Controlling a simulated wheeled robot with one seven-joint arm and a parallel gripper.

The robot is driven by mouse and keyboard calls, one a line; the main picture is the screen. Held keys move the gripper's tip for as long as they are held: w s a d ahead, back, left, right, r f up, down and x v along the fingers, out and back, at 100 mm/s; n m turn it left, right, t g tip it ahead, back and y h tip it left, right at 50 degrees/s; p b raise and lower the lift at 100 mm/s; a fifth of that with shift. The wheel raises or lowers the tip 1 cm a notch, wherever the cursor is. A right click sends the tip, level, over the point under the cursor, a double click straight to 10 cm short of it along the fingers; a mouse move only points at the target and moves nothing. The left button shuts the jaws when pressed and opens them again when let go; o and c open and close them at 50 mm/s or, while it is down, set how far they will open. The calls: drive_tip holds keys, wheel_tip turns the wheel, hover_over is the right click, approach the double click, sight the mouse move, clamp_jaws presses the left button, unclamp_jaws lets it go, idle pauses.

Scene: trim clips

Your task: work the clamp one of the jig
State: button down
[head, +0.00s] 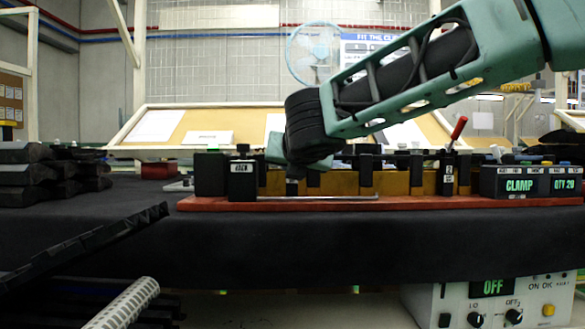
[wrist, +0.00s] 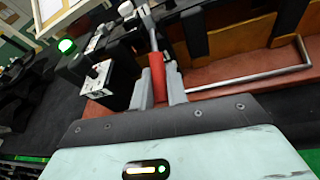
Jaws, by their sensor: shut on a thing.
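The jig is a long red base (head: 430,202) with brown blocks and black posts on the dark table. In the wrist view, the red handle (wrist: 157,72) of a clamp at the jig's left end lies between the grey fingers of my gripper (wrist: 158,92), which is shut on it. A metal arm runs from the handle toward the black blocks. In the head view, my gripper (head: 291,178) is low over the jig's left part, and my arm hides most of this clamp. Another clamp with a red handle (head: 459,128) stands at the right, its handle raised and tilted right.
A thin bent metal rod (head: 325,198) runs along the jig's front. Black labelled blocks (head: 242,180) stand at its left end. A display box (head: 518,184) reads CLAMP and QTY 20. Dark parts (head: 40,170) are stacked at left. A control box (head: 490,300) below shows OFF.

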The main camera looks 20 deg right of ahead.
drive_tip(key=c, duration=1.4)
unclamp_jaws()
drive_tip(key=shift+p+v, duration=5.85)
drive_tip(key=shift+v, duration=2.8)
drive_tip(key=shift+d, duration=0.1)
